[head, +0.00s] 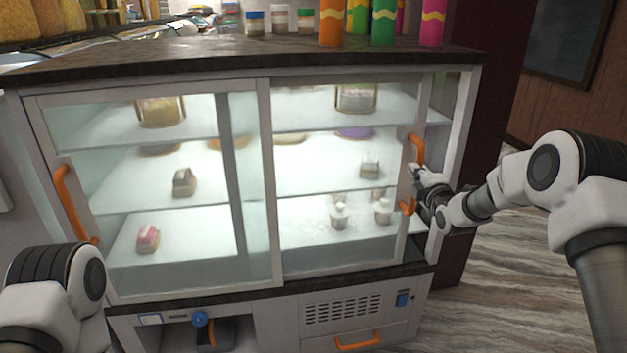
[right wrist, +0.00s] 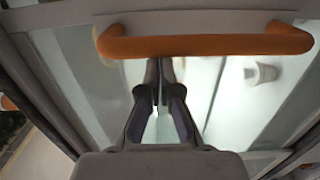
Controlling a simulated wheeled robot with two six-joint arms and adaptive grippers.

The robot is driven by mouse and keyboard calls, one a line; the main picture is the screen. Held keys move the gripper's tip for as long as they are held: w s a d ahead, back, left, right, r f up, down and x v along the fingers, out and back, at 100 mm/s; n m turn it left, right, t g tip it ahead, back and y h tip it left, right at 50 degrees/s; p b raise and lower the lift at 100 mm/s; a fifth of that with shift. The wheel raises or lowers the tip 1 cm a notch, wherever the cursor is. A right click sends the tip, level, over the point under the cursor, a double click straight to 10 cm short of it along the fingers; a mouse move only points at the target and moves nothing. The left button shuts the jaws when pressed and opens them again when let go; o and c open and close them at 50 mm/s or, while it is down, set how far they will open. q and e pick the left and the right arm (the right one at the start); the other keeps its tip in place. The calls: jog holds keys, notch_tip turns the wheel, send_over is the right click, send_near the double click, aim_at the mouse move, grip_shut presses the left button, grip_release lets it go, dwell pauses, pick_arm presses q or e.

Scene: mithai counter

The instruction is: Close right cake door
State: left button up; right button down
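The right cake door (head: 345,269) is a framed glass sliding panel in the display case. Its left part overlaps the left door (head: 262,150), and a narrow open gap shows between its right edge and the case's right post (head: 464,130). Its upright orange handle (head: 416,147) also spans the top of the right wrist view (right wrist: 205,46). My right gripper (head: 415,174) is at the handle's middle, coming from the right. In the right wrist view its fingers (right wrist: 159,66) are together, their tips meeting the handle's edge; I cannot tell whether they touch it. My left gripper is out of view.
Sweets and small cups (head: 339,216) stand on lit shelves inside. Coloured tubes (head: 383,22) and jars stand on the dark countertop (head: 240,62). The left door has its own orange handle (head: 72,205). An orange drawer handle (head: 358,342) is below. Open floor lies to the right.

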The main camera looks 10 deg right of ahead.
jog(key=d, duration=1)
jog(key=shift+w+r, duration=0.15)
jog(key=shift+r, duration=0.15)
